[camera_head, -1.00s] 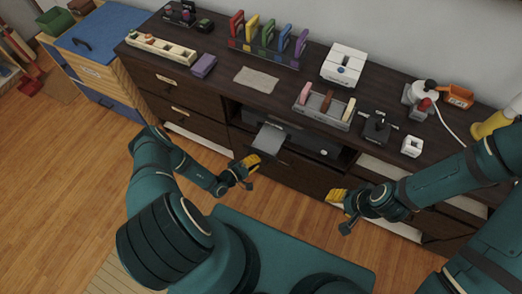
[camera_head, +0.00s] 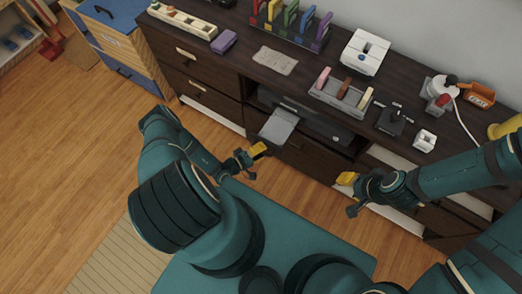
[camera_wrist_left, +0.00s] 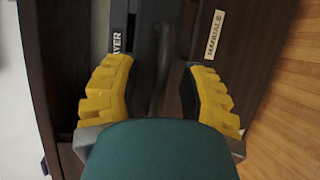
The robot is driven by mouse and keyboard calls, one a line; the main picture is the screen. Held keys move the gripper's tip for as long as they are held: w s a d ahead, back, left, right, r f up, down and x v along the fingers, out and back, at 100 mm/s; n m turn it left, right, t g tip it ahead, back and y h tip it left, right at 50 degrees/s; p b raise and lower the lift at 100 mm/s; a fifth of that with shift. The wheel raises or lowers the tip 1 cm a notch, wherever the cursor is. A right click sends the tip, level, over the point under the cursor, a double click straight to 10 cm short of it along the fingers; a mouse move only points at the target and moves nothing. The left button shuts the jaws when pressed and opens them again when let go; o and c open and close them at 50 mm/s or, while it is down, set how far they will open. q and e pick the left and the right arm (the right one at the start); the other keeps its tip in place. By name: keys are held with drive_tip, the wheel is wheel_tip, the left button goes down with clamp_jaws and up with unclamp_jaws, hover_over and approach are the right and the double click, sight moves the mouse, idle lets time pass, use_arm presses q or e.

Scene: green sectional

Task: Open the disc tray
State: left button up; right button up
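The disc tray (camera_head: 279,126) is a grey flat plate standing out from the front of the dark player (camera_head: 318,126) in the cabinet's open shelf. My left gripper (camera_head: 252,162) is just in front of and below the tray's near end, apparently apart from it. In the left wrist view its two yellow fingers (camera_wrist_left: 158,95) are spread, with a dark grey bar-like shape between them; I cannot tell whether that is the tray. My right gripper (camera_head: 350,194) is further right before the cabinet, fingers apart, empty.
The dark cabinet top holds a purple box (camera_head: 224,41), a cloth (camera_head: 275,61), a rack of coloured items (camera_head: 290,24), a white device (camera_head: 364,51) and a grey caddy (camera_head: 341,94). Drawers flank the shelf. Wooden floor (camera_head: 85,160) is clear on the left.

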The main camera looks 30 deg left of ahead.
use_arm(q)
drive_tip(key=v, duration=1.2)
drive_tip(key=shift+r, duration=0.1)
idle(0.4)
drive_tip(key=s+d+r+m+g+h, duration=0.25)
drive_tip(key=d+r+m+g, duration=0.8)
drive_tip(key=g, duration=0.65)
drive_tip(key=w+d+r+m+t+y, duration=0.1)
drive_tip(key=w+d+r+t+y, duration=0.3)
drive_tip(key=w+d+r, duration=0.3)
wheel_tip(320, 180, up, 6)
drive_tip(key=shift+d+f+m+y, duration=0.15)
drive_tip(key=shift+d+m+y, duration=0.25)
drive_tip(key=shift+y, duration=0.25)
